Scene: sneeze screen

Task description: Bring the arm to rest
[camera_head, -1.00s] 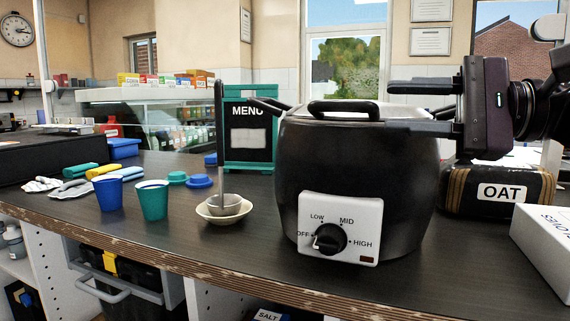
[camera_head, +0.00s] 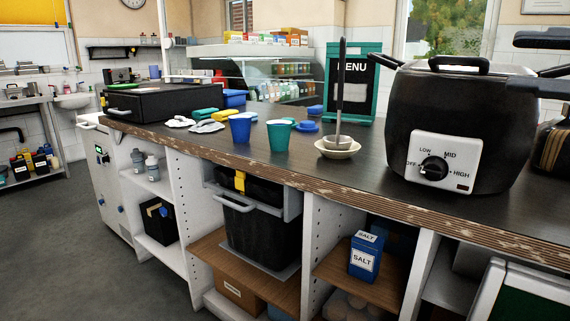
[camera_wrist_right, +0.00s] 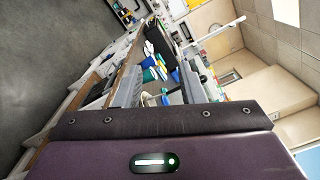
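My right gripper (camera_head: 535,63) is at the right edge of the head view, in front of the upper right side of the black soup warmer (camera_head: 400,150). Its two fingers are apart with nothing between them. In the right wrist view the gripper (camera_wrist_right: 158,88) also has its fingers spread and empty, with the counter beyond. Most of my right arm is cut off by the frame. My left gripper is not in view. A ladle (camera_head: 340,100) stands upright in a cream bowl (camera_head: 337,153) left of the warmer.
The dark counter (camera_head: 300,165) holds a blue cup (camera_head: 240,129), a teal cup (camera_head: 279,135), a menu board (camera_head: 366,105) and a black case (camera_head: 155,103). Shelves below hold a salt box (camera_head: 365,257) and a black bin (camera_head: 255,235). Open grey floor (camera_head: 50,240) lies at left.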

